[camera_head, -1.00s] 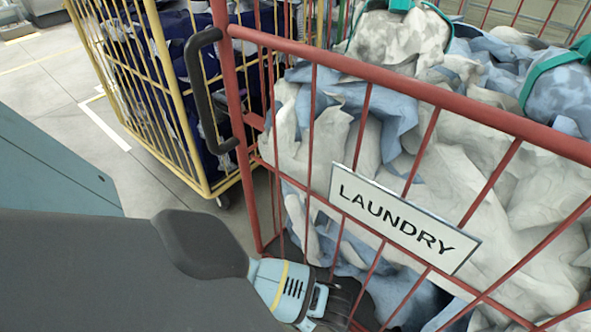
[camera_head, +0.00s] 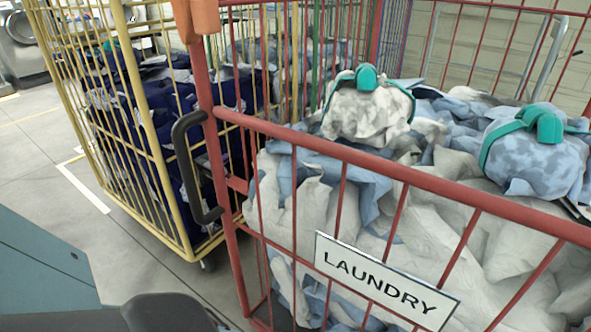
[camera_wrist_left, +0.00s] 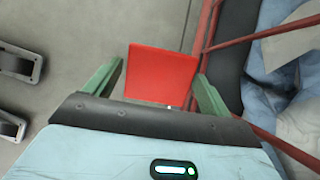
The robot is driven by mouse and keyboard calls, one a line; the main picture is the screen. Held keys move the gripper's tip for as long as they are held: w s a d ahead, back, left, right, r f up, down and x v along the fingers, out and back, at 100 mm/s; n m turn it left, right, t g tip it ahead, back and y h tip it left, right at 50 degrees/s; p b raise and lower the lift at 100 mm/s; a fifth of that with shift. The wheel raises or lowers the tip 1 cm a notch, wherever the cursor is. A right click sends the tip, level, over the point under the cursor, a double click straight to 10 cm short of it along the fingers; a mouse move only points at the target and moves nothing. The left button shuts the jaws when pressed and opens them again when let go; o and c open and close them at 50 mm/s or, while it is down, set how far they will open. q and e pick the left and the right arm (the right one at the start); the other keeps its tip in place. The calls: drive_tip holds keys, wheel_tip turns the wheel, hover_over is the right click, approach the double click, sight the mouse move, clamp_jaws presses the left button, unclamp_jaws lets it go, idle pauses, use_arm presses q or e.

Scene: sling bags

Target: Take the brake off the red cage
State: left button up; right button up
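The red cage (camera_head: 232,200) has red bars, a black handle (camera_head: 185,165) and a white LAUNDRY sign (camera_head: 385,280). It holds white and blue cloth. In the left wrist view, a flat red pedal-like plate (camera_wrist_left: 160,72), which looks like the brake, shows beside the cage's red bars (camera_wrist_left: 208,30). My left gripper (camera_wrist_left: 157,74) has its green fingers apart, one on each side of the plate. I cannot tell whether they touch it. My right gripper is not in view.
A yellow cage (camera_head: 165,190) with dark blue bundles stands close to the left of the red cage. Two bundles with teal straps, one on the left (camera_head: 368,110) and one on the right (camera_head: 535,160), lie on the laundry. Grey floor (camera_head: 45,190) is clear at the left.

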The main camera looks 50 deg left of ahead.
use_arm(q)
drive_tip(key=shift+a, duration=0.15)
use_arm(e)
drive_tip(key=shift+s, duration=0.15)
use_arm(q)
drive_tip(key=shift+r, duration=0.15)
drive_tip(key=s+p+v, duration=0.1)
drive_tip(key=p+v, duration=0.2)
drive_tip(key=v, duration=0.4)
drive_tip(key=shift+w+d+r, duration=0.2)
drive_tip(key=shift+w+d, duration=0.05)
drive_tip(key=shift+w, duration=0.3)
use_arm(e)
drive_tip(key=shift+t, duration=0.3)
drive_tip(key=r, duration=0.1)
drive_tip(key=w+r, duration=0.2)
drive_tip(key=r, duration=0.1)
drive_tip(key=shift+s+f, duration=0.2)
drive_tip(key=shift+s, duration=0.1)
use_arm(q)
drive_tip(key=shift+s, duration=0.1)
